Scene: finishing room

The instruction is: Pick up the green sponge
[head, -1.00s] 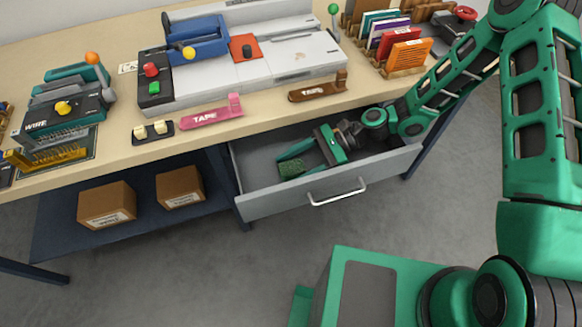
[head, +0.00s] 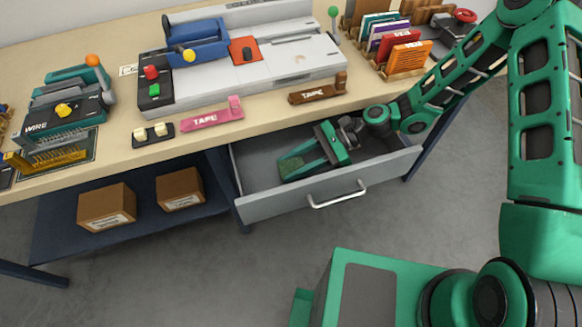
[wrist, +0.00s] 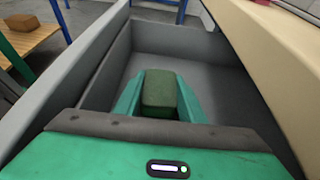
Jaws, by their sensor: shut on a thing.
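The green sponge (head: 292,165) is inside the open grey drawer (head: 262,203) under the workbench. In the wrist view the sponge (wrist: 159,92) is a dark green block between my two fingers. My gripper (head: 296,164) reaches into the drawer from the right, its green fingers on both sides of the sponge. In the wrist view my gripper (wrist: 160,98) is shut on the sponge. I cannot tell whether the sponge touches the drawer floor.
The drawer's front panel with its handle (head: 338,195) faces the room. The bench top (head: 265,118) lies above the drawer, with pink (head: 212,118) and brown (head: 318,92) tape dispensers near its edge. Cardboard boxes (head: 107,206) sit on the lower shelf. The drawer around the sponge looks empty.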

